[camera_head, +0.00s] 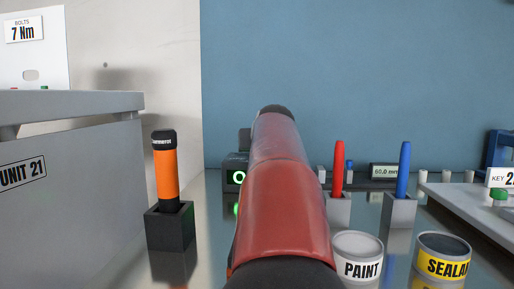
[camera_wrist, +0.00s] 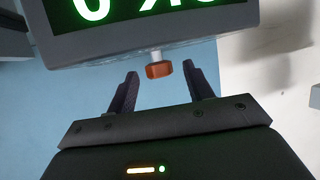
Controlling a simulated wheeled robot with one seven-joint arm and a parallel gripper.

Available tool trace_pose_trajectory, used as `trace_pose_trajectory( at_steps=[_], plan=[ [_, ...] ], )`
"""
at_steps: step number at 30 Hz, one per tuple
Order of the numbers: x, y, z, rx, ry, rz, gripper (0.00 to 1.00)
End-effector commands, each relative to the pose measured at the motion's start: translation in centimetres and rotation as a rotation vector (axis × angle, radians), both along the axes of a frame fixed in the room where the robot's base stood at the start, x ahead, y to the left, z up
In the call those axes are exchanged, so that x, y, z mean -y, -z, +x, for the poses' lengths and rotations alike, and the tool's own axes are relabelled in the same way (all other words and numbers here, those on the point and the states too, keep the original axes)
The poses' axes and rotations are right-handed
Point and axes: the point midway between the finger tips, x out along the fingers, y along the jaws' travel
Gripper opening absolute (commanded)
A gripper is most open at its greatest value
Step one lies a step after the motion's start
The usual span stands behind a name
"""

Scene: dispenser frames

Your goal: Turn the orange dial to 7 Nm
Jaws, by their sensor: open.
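The orange dial (camera_wrist: 159,70) shows in the wrist view as a small knob on a pale shaft, under the edge of a grey box with a green-lit display (camera_wrist: 145,10). The display is cut off at the top and I cannot read its full value. My gripper (camera_wrist: 160,68) is open, with one fingertip on each side of the dial in the picture and visible gaps between. I cannot tell whether the tips reach its depth. In the head view my red arm hides the gripper and dial; part of the display box (camera_head: 238,166) shows left of the arm.
An orange-handled tool (camera_head: 166,178) stands in a black holder at left. A red marker (camera_head: 338,165) and blue marker (camera_head: 404,168) stand in holders at right, behind paint (camera_head: 357,262) and sealant (camera_head: 443,262) cans.

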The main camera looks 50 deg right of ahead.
Motion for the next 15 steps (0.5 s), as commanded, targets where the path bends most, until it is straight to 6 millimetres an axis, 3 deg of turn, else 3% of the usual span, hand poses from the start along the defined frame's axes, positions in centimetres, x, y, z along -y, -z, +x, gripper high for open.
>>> trace_pose_trajectory(
  at_steps=[15],
  plan=[
    [-3.8, -2.7, -5.2, 0.002, 0.000, -0.001, 0.52]
  ],
)
